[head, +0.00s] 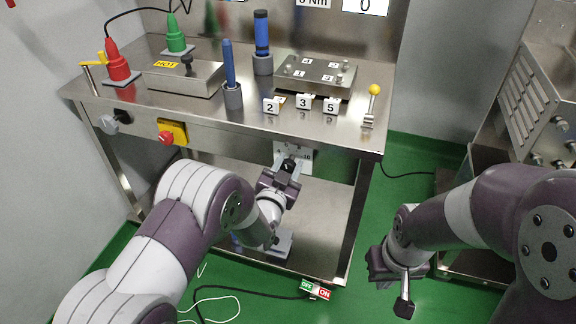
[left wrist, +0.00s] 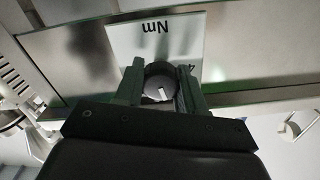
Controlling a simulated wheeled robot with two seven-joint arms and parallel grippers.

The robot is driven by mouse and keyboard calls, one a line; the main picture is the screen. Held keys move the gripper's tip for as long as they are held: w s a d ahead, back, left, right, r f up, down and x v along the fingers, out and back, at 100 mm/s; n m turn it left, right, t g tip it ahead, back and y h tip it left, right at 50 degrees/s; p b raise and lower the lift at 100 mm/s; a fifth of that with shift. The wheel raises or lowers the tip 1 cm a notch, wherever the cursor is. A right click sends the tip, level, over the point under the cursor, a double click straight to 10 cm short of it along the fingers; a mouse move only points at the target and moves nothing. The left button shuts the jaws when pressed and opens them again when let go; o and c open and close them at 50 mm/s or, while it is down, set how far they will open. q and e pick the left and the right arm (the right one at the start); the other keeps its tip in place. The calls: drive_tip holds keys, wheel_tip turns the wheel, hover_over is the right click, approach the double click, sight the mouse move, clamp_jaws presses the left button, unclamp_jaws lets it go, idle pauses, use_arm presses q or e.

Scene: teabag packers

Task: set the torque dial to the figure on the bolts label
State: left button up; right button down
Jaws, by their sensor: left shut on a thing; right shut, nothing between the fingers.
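The torque dial (left wrist: 160,84) is a dark round knob with a white pointer mark, on a white plate (left wrist: 185,35) marked "Nm" with a "4" at the right. In the head view the plate (head: 306,153) hangs under the table's front edge and shows a "10"; my gripper hides most of the dial. My left gripper (head: 288,166) is shut on the dial, one finger on each side. A white label (head: 313,3) with "Nm" is cut off at the top edge; its figure is unclear. My right gripper (head: 404,306) is shut and empty, right of the table.
On the table (head: 200,110) stand a bolt plate (head: 315,72), number blocks (head: 303,101), blue tools (head: 229,65) in holders and a yellow-knobbed lever (head: 374,90). A red button (head: 166,138) sits on the front. A display (head: 366,5) reads 0. An OFF/ON switch (head: 315,290) lies below.

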use_arm(q)
drive_tip(key=m, duration=0.3)
drive_tip(key=shift+m, duration=0.3)
drive_tip(key=shift+f+m, duration=0.1)
drive_tip(key=shift+m, duration=1.7)
drive_tip(key=o, duration=1)
drive_tip(key=shift+o, duration=0.2)
drive_tip(key=p+v, duration=0.2)
drive_tip(key=v, duration=1)
drive_tip(key=shift+s+p, duration=0.35)
drive_tip(key=shift+s, duration=0.05)
